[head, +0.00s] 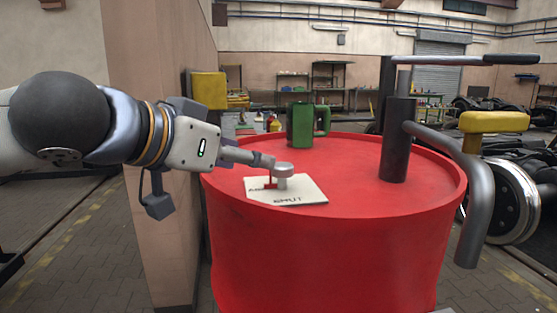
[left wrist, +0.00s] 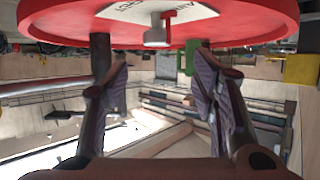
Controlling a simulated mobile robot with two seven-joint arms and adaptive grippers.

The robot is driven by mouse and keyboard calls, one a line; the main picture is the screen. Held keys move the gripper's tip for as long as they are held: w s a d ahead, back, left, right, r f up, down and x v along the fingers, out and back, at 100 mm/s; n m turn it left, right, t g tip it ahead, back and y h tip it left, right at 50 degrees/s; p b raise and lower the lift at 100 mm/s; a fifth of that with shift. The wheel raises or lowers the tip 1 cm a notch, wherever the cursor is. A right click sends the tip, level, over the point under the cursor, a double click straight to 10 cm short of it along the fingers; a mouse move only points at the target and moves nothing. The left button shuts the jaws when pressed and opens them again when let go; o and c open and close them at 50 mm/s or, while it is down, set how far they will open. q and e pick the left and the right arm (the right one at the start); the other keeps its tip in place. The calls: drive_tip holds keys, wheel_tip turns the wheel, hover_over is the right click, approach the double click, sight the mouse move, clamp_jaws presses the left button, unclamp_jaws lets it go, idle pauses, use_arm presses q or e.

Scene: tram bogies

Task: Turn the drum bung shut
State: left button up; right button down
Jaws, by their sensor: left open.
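The drum bung (head: 283,171) is a small light-grey round cap with a red tab on one side. It stands on a white card (head: 305,193) on the red drum (head: 330,245); the card has printed lettering, of which "SHUT" is legible. In the left wrist view the bung (left wrist: 157,32) shows upside down at top centre, in line with the space between my fingers. My left gripper (head: 268,160) comes in level from the left, right at the bung. In the wrist view its fingers (left wrist: 160,62) are spread with nothing between them. Contact with the bung cannot be told. My right gripper is out of view.
A green jug (head: 301,126) stands on the drum behind the bung. A black pump column (head: 397,140) with a grey pipe spout (head: 478,200) and a top handle rises to the right. A beige wall corner (head: 160,130) is behind my left arm. The drum's front top is clear.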

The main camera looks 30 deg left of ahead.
sight(280, 166)
use_arm(q)
drive_tip(key=x, duration=1.1)
drive_tip(key=shift+d+f, duration=0.1)
drive_tip(key=shift+d, duration=0.1)
drive_tip(key=shift+c, duration=0.2)
drive_tip(key=c, duration=1.1)
